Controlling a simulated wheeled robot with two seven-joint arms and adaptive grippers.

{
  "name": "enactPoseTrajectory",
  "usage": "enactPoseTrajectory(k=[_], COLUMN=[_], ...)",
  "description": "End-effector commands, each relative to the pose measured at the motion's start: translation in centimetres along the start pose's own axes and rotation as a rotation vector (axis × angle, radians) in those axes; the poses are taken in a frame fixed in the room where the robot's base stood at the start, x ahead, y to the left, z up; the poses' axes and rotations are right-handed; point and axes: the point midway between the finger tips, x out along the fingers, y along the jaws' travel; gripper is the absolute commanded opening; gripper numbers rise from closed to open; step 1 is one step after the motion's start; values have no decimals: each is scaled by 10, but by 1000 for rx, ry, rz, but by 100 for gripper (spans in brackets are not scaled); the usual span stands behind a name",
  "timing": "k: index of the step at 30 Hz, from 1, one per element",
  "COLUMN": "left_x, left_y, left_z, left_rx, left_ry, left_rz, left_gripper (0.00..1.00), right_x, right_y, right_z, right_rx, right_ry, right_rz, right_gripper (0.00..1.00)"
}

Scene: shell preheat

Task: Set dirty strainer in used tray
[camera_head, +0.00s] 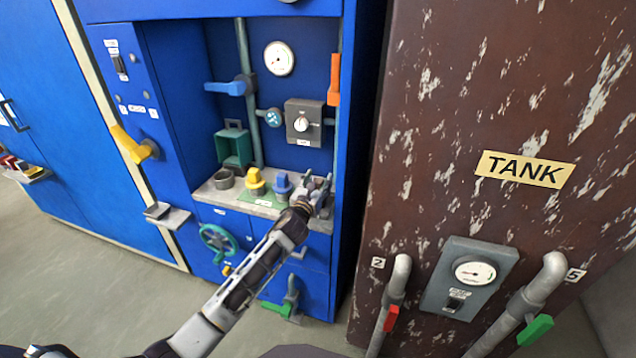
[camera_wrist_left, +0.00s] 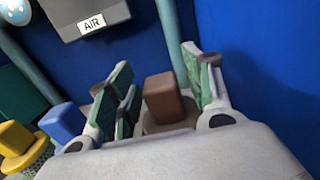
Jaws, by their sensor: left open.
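My left gripper (camera_head: 316,188) is over the right end of the shelf in the blue cabinet. In the left wrist view its green-padded fingers are open, one on each side of a brown block-shaped handle (camera_wrist_left: 168,98) on a round brown base, apparently a strainer. I see no firm grip on it. Next to it, a blue-topped piece (camera_head: 282,185) and a yellow-topped piece (camera_head: 255,183) stand on a green mat (camera_head: 262,203). The yellow one has a mesh body in the left wrist view (camera_wrist_left: 18,145). I cannot tell which surface is the used tray. My right gripper is not in view.
A grey cup (camera_head: 224,179) and a green box (camera_head: 234,147) stand at the shelf's left. A grey AIR box (camera_wrist_left: 85,15) hangs above the gripper. The cabinet's side wall is close on the right. A small ledge (camera_head: 168,218) juts out at the left.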

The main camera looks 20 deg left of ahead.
Motion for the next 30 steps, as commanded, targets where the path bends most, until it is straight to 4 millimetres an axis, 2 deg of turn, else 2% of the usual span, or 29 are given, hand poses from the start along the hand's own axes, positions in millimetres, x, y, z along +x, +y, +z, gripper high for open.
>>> enactPoseTrajectory(k=[11, 22, 30], left_x=[-24, -58, -81], left_y=[0, 0, 0], left_z=[0, 0, 0], left_rx=[1, 0, 0], left_ry=[1, 1, 1], left_rz=[0, 0, 0], left_gripper=[51, 51, 51], right_x=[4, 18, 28], right_y=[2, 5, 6], right_z=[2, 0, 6], right_rx=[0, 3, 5], right_ry=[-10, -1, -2], right_rz=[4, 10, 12], right_gripper=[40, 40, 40])
